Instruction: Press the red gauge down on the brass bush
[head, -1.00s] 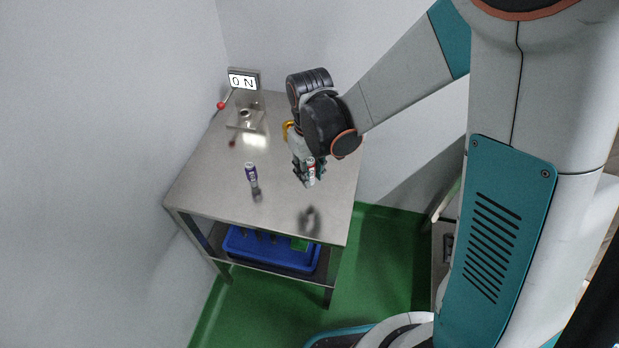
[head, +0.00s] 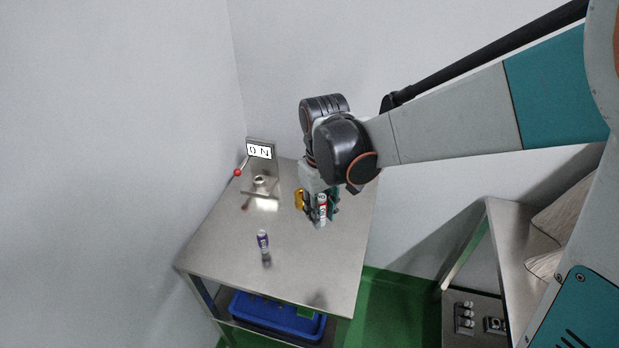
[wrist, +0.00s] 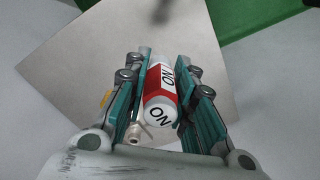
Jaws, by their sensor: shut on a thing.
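The red gauge (head: 321,207), a white cylinder with a red band and black lettering, is held in my gripper (head: 321,212). In the wrist view the gauge (wrist: 160,92) lies between the teal finger pads of my gripper (wrist: 165,100). A gold-yellow piece (head: 299,198), which looks like the brass bush, stands on the table just left of my gripper and is partly hidden by it. Only a small yellow patch (wrist: 105,98) shows beside the left finger in the wrist view. I cannot tell the gap between gauge and bush.
A steel table (head: 225,250) carries a small purple-and-white can (head: 263,240) at front left. A metal fixture with a ring (head: 260,181), a red-knobbed lever (head: 238,172) and an ON sign (head: 259,151) stand at back left. A blue crate (head: 275,315) sits below. The front tabletop is mostly clear.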

